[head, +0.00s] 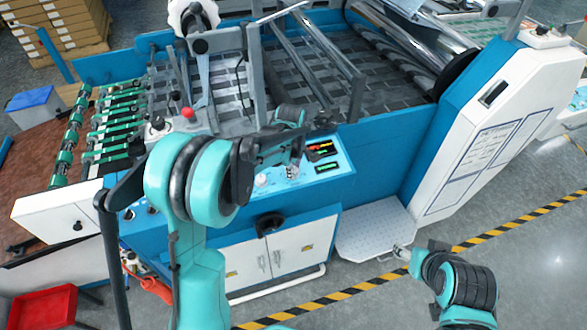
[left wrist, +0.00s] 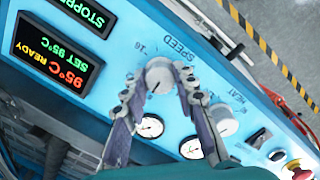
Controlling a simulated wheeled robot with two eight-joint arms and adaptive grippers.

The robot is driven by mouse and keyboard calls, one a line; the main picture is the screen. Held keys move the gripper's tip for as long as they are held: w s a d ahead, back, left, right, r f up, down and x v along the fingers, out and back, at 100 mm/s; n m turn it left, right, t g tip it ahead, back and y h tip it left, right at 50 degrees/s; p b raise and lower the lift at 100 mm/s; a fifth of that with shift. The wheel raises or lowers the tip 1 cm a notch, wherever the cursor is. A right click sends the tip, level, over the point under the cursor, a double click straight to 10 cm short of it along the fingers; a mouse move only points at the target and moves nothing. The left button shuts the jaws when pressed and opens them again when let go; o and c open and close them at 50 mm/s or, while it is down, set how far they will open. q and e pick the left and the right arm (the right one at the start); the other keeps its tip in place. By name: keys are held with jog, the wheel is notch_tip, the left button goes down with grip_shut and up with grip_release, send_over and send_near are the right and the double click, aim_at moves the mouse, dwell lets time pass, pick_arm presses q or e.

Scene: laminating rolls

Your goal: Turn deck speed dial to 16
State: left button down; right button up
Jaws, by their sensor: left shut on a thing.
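The deck speed dial (left wrist: 159,73) is a pale round knob on the blue control panel in the left wrist view, with the word SPEED beside it and a "16" mark near its rim. My left gripper (left wrist: 158,85) has one finger on each side of the knob and is shut on it. A dark mark shows on the knob, but its exact setting is not readable. In the head view, my left gripper (head: 291,168) reaches down onto the panel and mostly hides the dial. My right gripper (head: 402,251) is above the floor plate; its finger state is unclear.
The heat dial (left wrist: 223,121) is close beside the speed dial. Gauges (left wrist: 150,126) and a red emergency button (left wrist: 299,170) share the panel. A white side housing (head: 500,120) stands to the right.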

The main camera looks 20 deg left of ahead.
pick_arm(q)
jog(key=m, duration=0.5)
jog(key=shift+g, duration=0.3)
jog(key=m, duration=0.5)
jog(key=shift+w+m+y, duration=0.1)
jog(key=shift+m+y, duration=0.2)
jog(key=shift+m, duration=0.1)
jog(key=m, duration=0.5)
jog(key=shift+g+y, duration=0.3)
jog(key=m, duration=0.5)
jog(key=shift+d+y, duration=0.1)
jog(key=shift+y, duration=0.2)
jog(key=shift+m, duration=0.4)
jog(key=c, duration=1.2)
grip_release()
